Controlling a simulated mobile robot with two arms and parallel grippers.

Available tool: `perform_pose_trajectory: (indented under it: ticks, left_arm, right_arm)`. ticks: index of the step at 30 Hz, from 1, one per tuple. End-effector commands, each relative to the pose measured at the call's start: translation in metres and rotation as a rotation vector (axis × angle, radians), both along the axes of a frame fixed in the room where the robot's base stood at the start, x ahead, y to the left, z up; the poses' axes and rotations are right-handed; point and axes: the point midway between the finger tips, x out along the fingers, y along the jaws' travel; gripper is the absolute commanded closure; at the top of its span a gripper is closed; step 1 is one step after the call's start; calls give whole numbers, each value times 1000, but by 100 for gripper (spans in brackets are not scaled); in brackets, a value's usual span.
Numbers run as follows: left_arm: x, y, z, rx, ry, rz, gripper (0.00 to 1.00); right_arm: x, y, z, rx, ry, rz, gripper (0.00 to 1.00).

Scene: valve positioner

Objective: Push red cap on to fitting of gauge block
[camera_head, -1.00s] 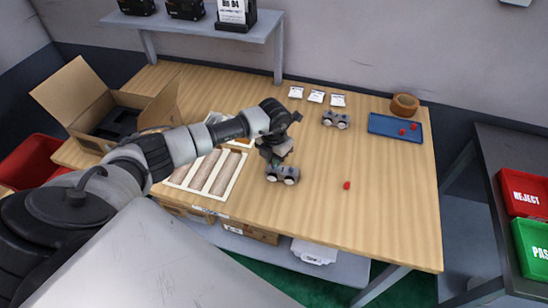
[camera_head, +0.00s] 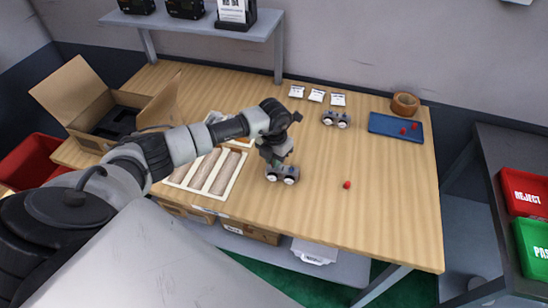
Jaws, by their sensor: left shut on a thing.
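A grey gauge block (camera_head: 284,175) with dark round gauges on its front sits on the wooden table near the middle. My left gripper (camera_head: 274,165) reaches down from above at its upper left side and is shut on it. The fingertips and the block's fitting are too small to make out. A red cap (camera_head: 347,185) lies loose on the table to the right of the block. A second gauge block (camera_head: 336,119) stands farther back. Two more red caps (camera_head: 403,131) lie on a blue tray (camera_head: 385,125). My right gripper is out of view.
A white divided tray (camera_head: 231,190) is left of the block and an open cardboard box (camera_head: 80,92) is at the far left. White packets (camera_head: 316,96) and a brown round container (camera_head: 404,105) are at the back. The table's right front is clear.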

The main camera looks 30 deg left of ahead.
Motion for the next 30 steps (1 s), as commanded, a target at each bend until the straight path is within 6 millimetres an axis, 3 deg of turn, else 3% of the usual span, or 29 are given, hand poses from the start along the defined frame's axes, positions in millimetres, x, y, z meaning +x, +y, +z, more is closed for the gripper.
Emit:
perform_pose_trajectory:
  ticks: [14, 15, 20, 30]
  left_arm:
    - [0, 0, -8, -1, 0, 0, 100]
    - [0, 0, -7, -1, -1, 0, 83]
    - [0, 0, -7, 0, 0, 0, 58]
    - [0, 0, -4, 0, -1, 0, 56]
  right_arm:
    - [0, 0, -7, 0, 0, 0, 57]
    - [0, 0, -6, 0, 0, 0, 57]
    - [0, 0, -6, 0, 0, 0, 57]
    - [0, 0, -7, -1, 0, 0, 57]
